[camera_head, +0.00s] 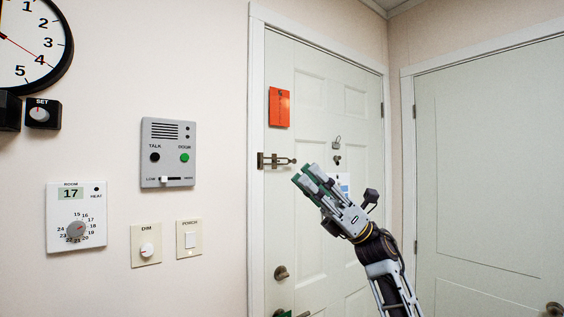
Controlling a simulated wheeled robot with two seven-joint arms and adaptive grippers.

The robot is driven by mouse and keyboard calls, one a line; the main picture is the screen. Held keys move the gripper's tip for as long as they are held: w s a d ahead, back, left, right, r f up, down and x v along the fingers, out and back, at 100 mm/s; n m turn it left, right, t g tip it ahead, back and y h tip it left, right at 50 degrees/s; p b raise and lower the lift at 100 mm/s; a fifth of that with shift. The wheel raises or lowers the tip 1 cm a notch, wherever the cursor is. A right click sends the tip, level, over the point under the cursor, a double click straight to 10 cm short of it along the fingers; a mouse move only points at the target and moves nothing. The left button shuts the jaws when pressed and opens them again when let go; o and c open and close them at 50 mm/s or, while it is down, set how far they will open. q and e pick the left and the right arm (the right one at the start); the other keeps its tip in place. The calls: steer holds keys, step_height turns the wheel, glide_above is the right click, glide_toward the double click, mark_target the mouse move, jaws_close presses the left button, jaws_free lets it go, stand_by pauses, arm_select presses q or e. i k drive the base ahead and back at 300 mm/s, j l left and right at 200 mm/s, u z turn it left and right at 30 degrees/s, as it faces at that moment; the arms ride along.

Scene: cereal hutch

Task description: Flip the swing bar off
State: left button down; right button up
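The swing bar (276,160) is a brass-coloured latch at the left edge of the white door (312,230). Its plate sits by the door frame, and its bar reaches right across the door to a small rounded end. My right gripper (303,172) is in front of the door, just right of and slightly below the bar's end. Its fingers point up and left, close together, and no object shows between them. It looks apart from the bar, though depth is hard to judge. Small green and dark parts at the bottom edge may be my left gripper (286,314); its fingers cannot be made out.
An orange hanging tag (279,107) is above the bar. A small hook (337,142) and a round door knob (281,272) are also on the door. An intercom (168,152), thermostat (76,216), dimmer (146,244) and push switch (189,239) are on the left wall. A second door (490,170) stands right.

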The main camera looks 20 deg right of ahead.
mark_target(294, 161)
steer(key=i+l+u, duration=0.15)
steer(key=l, duration=0.25)
steer(key=i+l+u, duration=0.15)
steer(key=l, duration=0.25)
steer(key=i+l+u, duration=0.1)
steer(key=l, duration=0.3)
steer(key=i+l+u, duration=0.15)
steer(key=l, duration=0.25)
steer(key=i+l, duration=0.1)
steer(key=i, duration=0.4)
steer(key=l+u, duration=0.05)
